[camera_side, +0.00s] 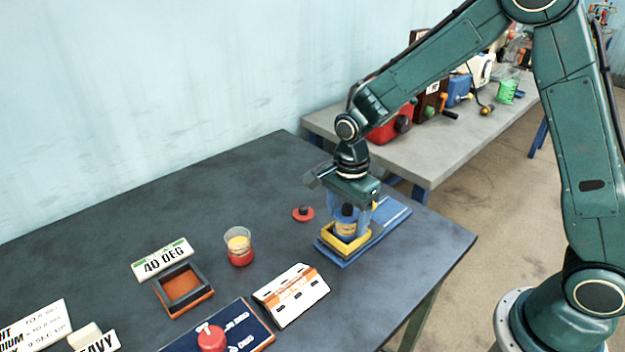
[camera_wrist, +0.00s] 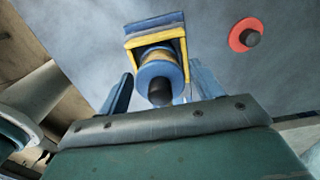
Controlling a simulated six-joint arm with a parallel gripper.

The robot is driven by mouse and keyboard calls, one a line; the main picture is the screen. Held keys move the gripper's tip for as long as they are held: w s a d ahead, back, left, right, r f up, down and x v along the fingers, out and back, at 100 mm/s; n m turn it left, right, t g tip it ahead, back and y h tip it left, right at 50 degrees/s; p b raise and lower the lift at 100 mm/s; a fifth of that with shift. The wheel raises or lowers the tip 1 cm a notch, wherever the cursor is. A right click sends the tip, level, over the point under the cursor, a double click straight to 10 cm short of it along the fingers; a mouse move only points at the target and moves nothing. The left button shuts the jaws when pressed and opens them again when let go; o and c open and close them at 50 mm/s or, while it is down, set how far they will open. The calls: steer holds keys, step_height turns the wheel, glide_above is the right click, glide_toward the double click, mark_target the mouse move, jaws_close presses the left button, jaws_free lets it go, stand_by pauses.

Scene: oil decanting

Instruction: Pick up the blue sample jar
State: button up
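The blue sample jar (camera_side: 350,228) stands upright in a yellow-rimmed square holder (camera_side: 335,244) on a blue base. It has a pale label, a blue lid and a black knob. My gripper (camera_side: 348,222) is directly above, pointing down, with its blue fingers on either side of the jar. In the wrist view, the jar's lid (camera_wrist: 146,73) and knob lie between the two fingers of my gripper (camera_wrist: 161,72). A narrow gap shows on each side, so the gripper looks open. The fingers partly hide the jar in the side view.
A red lid with a black knob (camera_side: 303,213) lies left of the holder. A beaker with red and yellow liquid (camera_side: 239,247), an empty framed tray (camera_side: 183,288) and a white-orange box (camera_side: 290,295) stand nearer the front. A grey bench (camera_side: 430,160) with containers is behind.

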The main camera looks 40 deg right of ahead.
steer(key=c, duration=1)
steer(key=shift+r, duration=0.2)
step_height(320, 180, up, 20)
steer(key=shift+f, duration=0.15)
stand_by(0.3)
